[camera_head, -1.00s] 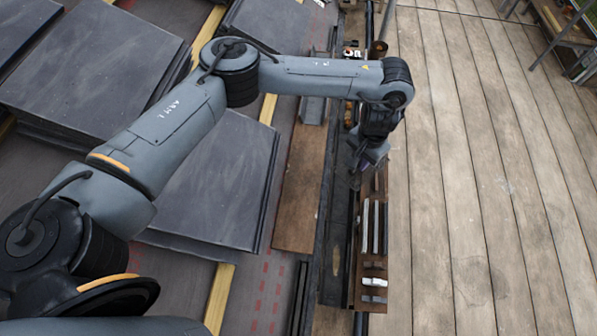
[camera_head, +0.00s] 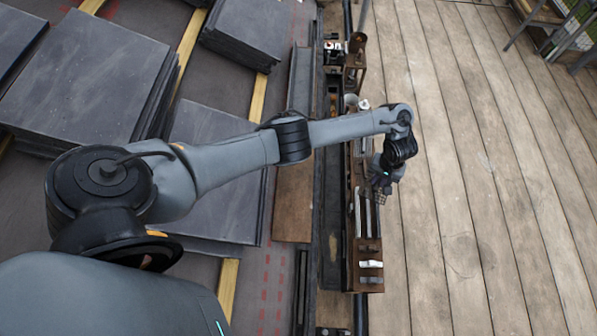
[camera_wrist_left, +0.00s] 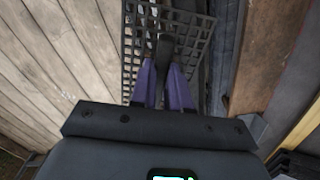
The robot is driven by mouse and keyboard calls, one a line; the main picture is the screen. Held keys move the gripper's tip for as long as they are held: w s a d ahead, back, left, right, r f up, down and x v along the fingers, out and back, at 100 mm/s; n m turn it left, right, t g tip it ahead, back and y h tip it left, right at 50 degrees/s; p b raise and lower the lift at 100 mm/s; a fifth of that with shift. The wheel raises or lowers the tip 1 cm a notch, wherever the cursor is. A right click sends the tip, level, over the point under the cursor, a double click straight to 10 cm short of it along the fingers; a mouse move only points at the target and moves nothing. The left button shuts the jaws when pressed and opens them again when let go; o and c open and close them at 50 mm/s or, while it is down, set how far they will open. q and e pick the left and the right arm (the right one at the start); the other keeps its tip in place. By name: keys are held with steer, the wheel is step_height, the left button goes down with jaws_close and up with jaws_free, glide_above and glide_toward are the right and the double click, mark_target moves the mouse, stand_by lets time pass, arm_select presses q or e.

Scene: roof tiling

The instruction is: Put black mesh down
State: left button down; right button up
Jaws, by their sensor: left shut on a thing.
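The black mesh (camera_wrist_left: 195,60) shows in the left wrist view as a dark grid panel between and beyond my purple fingertips. My left gripper (camera_wrist_left: 166,62) is shut, with a dark upright part between its fingers that looks like part of the mesh. In the head view my left gripper (camera_head: 381,184) hangs over the right edge of the narrow tool tray (camera_head: 367,283), beside the plank deck. The mesh is too small to make out clearly there. The exact contact of fingers and mesh is partly hidden. My right gripper is in neither view.
Long metal tools (camera_head: 367,213) and a white-headed tool (camera_head: 371,264) lie in the tray. Stacks of dark slates (camera_head: 85,80) lie on the roof at left. A brown box (camera_head: 354,75) stands farther back.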

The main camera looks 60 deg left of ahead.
arm_select(q)
steer(key=s+a+f+n+b, duration=0.1)
steer(key=s+a+f, duration=0.3)
steer(key=s+a, duration=0.2)
steer(key=s+a+f+n+b, duration=0.1)
steer(key=s+a+f+n, duration=0.1)
steer(key=s+a+f, duration=0.3)
steer(key=s+a+f+n+b, duration=0.1)
steer(key=s+a+f, duration=0.3)
steer(key=s+a, duration=0.3)
steer(key=shift+s+a+f+n, duration=0.15)
steer(key=shift+s+a, duration=0.05)
steer(key=shift+a, duration=0.8)
steer(key=shift+s+a+f+n, duration=0.15)
steer(key=shift+s+a, duration=0.05)
steer(key=shift+a, duration=0.8)
step_height(320, 180, down, 4)
steer(key=b, duration=0.3)
steer(key=shift+f, duration=0.1)
steer(key=c, duration=1.1)
jaws_free()
